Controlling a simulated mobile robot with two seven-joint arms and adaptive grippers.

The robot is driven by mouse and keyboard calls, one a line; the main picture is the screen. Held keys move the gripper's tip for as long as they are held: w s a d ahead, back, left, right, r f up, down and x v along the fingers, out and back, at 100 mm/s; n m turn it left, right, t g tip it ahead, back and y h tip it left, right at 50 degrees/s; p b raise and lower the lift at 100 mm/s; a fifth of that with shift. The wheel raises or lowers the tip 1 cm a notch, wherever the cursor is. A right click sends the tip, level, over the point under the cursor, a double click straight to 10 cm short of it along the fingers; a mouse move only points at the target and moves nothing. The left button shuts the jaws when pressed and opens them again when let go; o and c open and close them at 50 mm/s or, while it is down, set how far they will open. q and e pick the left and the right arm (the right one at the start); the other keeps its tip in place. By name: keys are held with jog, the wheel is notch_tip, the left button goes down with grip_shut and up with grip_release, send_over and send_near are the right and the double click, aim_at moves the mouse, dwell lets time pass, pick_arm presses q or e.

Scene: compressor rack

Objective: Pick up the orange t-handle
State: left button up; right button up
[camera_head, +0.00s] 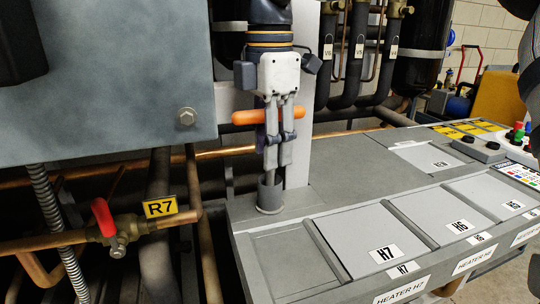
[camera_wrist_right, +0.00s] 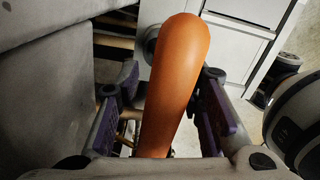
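The orange t-handle (camera_head: 244,117) stands with its bar roughly level above a small grey cup (camera_head: 270,197) on the grey bench top. My right gripper (camera_head: 277,166) points straight down over it, with its fingers reaching below the bar. In the right wrist view the orange bar (camera_wrist_right: 173,75) runs lengthwise between the two purple-padded fingers (camera_wrist_right: 168,112). Gaps show between the bar and the pads, so the gripper looks open around the handle. The fingers hide the middle of the bar and much of the stem. My left gripper is not in view.
A grey cabinet (camera_head: 120,70) stands close at the left. A red-handled valve (camera_head: 105,218) and copper pipes lie below it. The bench's labelled panels (camera_head: 375,235) spread to the right, mostly clear. Black pipes (camera_head: 350,60) rise behind.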

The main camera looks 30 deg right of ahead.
grip_shut()
jog(key=shift+r, duration=0.1)
